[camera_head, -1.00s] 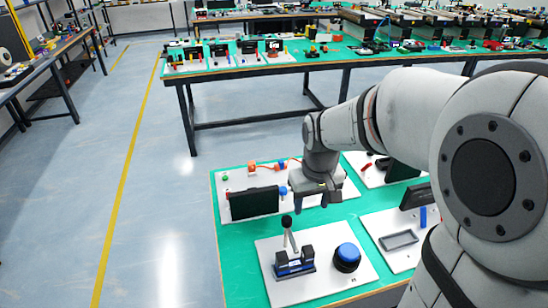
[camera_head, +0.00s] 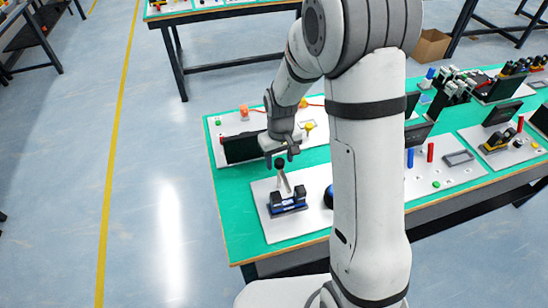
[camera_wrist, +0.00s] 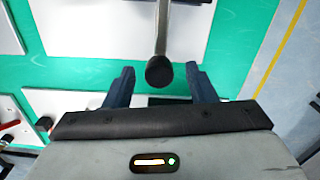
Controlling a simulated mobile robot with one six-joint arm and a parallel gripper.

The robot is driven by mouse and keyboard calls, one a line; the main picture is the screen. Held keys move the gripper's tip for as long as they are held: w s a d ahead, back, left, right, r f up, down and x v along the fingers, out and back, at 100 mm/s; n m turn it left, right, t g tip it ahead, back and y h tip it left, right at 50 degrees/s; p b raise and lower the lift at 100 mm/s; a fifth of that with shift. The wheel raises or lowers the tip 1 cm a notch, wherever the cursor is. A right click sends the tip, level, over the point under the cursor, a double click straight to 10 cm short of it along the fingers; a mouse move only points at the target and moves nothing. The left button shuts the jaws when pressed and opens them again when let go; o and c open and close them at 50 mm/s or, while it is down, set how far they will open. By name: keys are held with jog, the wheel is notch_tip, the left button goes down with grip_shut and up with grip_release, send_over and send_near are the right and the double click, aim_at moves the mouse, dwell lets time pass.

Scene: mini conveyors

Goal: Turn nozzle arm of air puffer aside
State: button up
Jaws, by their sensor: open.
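A grey rod (camera_wrist: 162,30) with a black ball end (camera_wrist: 159,71) shows in the wrist view. The ball lies between the two dark blue fingers of my gripper (camera_wrist: 160,69), with a gap on both sides. In the head view the rod (camera_head: 285,182) rises, tilted, from a blue base (camera_head: 288,206) with black blocks on a white board (camera_head: 262,227). Its black ball (camera_head: 279,163) is right below my gripper (camera_head: 280,160), which is open and empty. I cannot tell for sure whether this rod is the air puffer's nozzle arm.
A black panel (camera_head: 245,148) stands behind the rod on another white board, beside an orange part (camera_head: 244,112) and a yellow knob (camera_head: 308,126). A blue round knob (camera_head: 328,197) is partly hidden by my arm. The aisle floor (camera_head: 150,200) at left is clear.

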jog(key=shift+f, duration=0.2)
jog(key=shift+c, duration=0.2)
grip_shut()
